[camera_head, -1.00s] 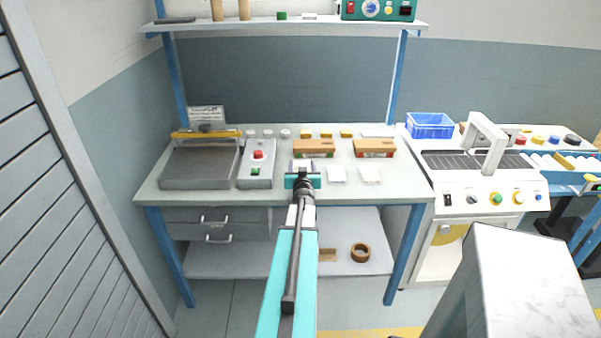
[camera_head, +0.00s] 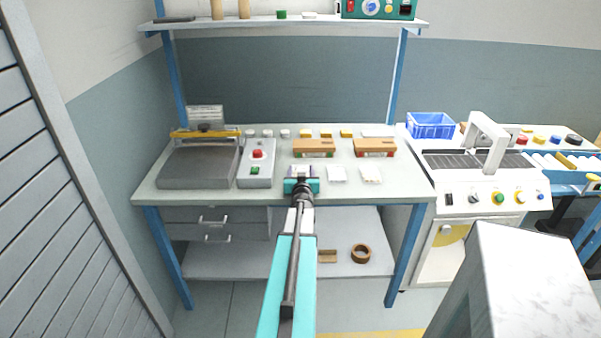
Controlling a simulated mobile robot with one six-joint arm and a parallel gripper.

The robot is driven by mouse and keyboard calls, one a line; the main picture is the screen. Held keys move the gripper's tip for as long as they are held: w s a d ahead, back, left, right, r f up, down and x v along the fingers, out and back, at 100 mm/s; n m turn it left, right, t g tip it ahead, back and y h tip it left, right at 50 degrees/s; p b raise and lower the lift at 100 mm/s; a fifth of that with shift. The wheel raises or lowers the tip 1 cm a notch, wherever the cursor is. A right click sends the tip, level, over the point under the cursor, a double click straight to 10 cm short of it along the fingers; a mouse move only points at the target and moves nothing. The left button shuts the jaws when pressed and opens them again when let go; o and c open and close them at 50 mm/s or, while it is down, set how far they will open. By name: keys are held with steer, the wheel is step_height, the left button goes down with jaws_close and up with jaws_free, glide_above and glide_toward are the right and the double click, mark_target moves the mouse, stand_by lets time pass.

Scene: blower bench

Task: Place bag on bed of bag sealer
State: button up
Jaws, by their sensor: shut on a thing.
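The bag sealer (camera_head: 164,168) stands at the left of the bench, with a flat grey bed (camera_head: 195,172) and a yellow bar along its back. My gripper (camera_head: 301,181) is right of the sealer, near the front middle of the bench. It is shut on a small pale bag (camera_head: 300,171), which shows just beyond the teal jaws. The jaws and wrist hide part of this bag, and I cannot tell its height above the bench. Two more small white bags, one nearer (camera_head: 337,174) and one farther right (camera_head: 371,174), lie on the bench to the right.
A grey control box (camera_head: 256,170) with red and green buttons stands between sealer and gripper. Two brown cartons, left (camera_head: 313,148) and right (camera_head: 375,148), stand behind the bags. A white machine (camera_head: 480,185) and blue crate (camera_head: 430,126) are farther right.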

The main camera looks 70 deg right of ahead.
mark_target(301, 170)
steer(key=o, duration=1.1)
steer(key=shift+f, duration=0.1)
steer(key=shift+r+v, duration=0.2)
steer(key=shift+v, duration=5.25)
steer(key=shift+s+a+r+p, duration=0.15)
steer(key=shift+a+r+p, duration=0.05)
steer(key=shift+p, duration=0.3)
steer(key=p+v, duration=0.1)
steer(key=p, duration=0.3)
steer(key=shift+s+a, duration=0.1)
steer(key=shift+a, duration=0.25)
steer(key=shift+s+a+p, duration=0.1)
steer(key=shift+a+p, duration=0.1)
steer(key=shift+p, duration=0.2)
steer(key=shift+a, duration=0.1)
